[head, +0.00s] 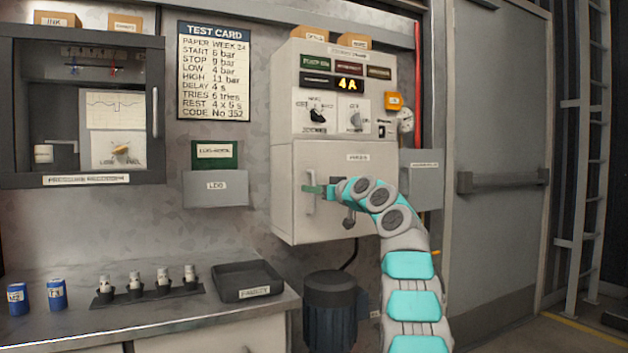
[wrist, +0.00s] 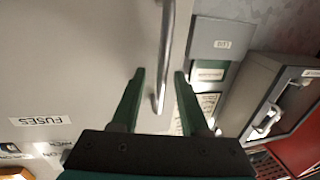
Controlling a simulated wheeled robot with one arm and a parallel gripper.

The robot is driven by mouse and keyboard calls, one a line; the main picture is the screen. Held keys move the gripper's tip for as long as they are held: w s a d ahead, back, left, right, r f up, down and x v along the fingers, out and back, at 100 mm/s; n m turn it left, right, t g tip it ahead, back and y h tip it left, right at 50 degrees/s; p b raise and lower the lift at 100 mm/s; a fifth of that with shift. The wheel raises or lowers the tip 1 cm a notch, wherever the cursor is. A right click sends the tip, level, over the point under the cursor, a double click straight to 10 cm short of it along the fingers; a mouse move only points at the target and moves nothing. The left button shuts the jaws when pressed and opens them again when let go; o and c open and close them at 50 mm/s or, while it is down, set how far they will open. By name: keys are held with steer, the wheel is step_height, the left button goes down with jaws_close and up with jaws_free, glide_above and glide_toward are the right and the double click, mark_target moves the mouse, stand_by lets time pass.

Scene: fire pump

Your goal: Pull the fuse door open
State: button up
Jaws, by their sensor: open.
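The fuse door (head: 340,222) is the pale lower panel of the grey cabinet, labelled FUSES, and looks shut flush. It also fills the left of the wrist view (wrist: 70,60), which is upside down. Its upright bar handle (head: 311,206) is near the door's left edge. My gripper (head: 308,190) is at this handle, reaching from the right. In the wrist view my open gripper (wrist: 159,74) has one green finger on each side of the handle (wrist: 166,45), with gaps to both. I cannot tell how deep the handle sits between the fingers.
A LOG box (head: 216,189) hangs on the wall left of the cabinet. A glazed recorder case (head: 80,110) is further left. Below are a bench with a black tray (head: 247,282) and several fuses, and a dark motor (head: 330,310). The space before the door's left side looks clear.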

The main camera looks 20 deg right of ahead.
steer(key=shift+w+a, duration=0.1)
steer(key=shift+w, duration=0.1)
steer(key=shift+c, duration=0.2)
jaws_close()
stand_by(1.2)
